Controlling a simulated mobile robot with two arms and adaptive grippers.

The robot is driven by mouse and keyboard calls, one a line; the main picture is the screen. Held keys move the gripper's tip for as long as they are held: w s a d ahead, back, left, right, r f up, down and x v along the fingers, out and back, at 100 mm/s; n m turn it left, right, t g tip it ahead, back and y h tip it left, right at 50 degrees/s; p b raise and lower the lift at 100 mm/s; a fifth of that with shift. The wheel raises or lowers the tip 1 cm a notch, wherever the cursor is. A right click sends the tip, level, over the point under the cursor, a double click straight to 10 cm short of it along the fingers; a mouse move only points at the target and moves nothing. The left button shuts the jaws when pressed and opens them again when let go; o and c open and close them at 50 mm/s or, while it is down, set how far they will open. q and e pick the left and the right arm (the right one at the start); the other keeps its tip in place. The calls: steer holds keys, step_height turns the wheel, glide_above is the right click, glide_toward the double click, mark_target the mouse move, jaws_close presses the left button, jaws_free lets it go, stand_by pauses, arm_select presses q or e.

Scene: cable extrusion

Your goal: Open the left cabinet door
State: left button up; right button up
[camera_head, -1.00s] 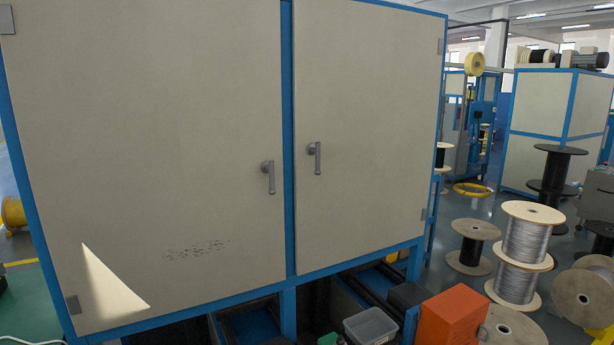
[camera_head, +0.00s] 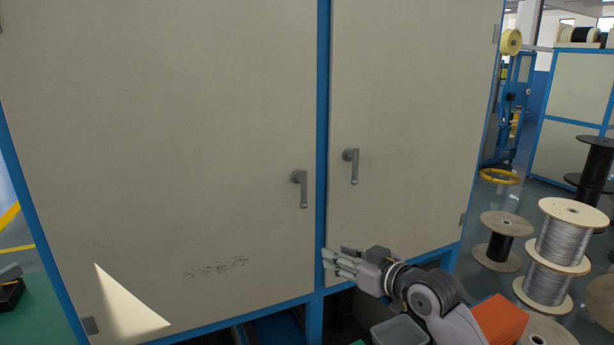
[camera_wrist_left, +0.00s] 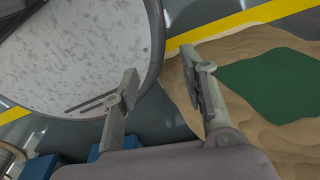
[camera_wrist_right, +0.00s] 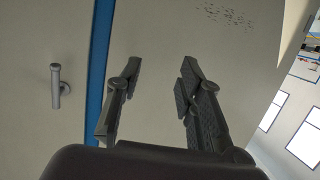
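The left cabinet door (camera_head: 170,130) is a large beige panel, shut in its blue frame. Its grey lever handle (camera_head: 301,188) hangs down near the door's right edge. My right gripper (camera_head: 332,260) is in front of the cabinet, below and right of this handle, pointing left and apart from it. In the right wrist view its two fingers (camera_wrist_right: 158,80) are spread with nothing between them. That view, turned roughly upside down, also shows the right door's handle (camera_wrist_right: 57,80). My left gripper (camera_wrist_left: 165,88) is outside the head view. In its wrist view it is open and empty.
The right cabinet door (camera_head: 415,110) is shut and has its own handle (camera_head: 351,166). A blue post (camera_head: 322,120) divides the doors. A grey bin (camera_head: 400,331), an orange box (camera_head: 500,320) and wire spools (camera_head: 562,235) stand low at the right.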

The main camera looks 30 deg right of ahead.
steer(key=w+d+r+t, duration=0.1)
steer(key=d+r+t, duration=0.15)
steer(key=r, duration=0.55)
steer(key=p, duration=0.2)
glide_toward(306, 182)
steer(key=w+p, duration=0.1)
steer(key=w, duration=0.1)
steer(key=w+p, duration=0.1)
steer(key=w, duration=0.2)
steer(key=w+a+p, duration=0.1)
steer(key=w, duration=0.2)
steer(key=shift+w, duration=0.2)
arm_select(q)
steer(key=shift+w+r, duration=0.15)
steer(key=shift+r, duration=1.15)
steer(key=shift+w+r, duration=0.1)
steer(key=shift+r, duration=1.2)
arm_select(e)
steer(key=shift+w+a, duration=0.15)
steer(key=shift+w, duration=0.35)
arm_select(q)
steer(key=shift+w, duration=0.1)
arm_select(e)
jaws_close()
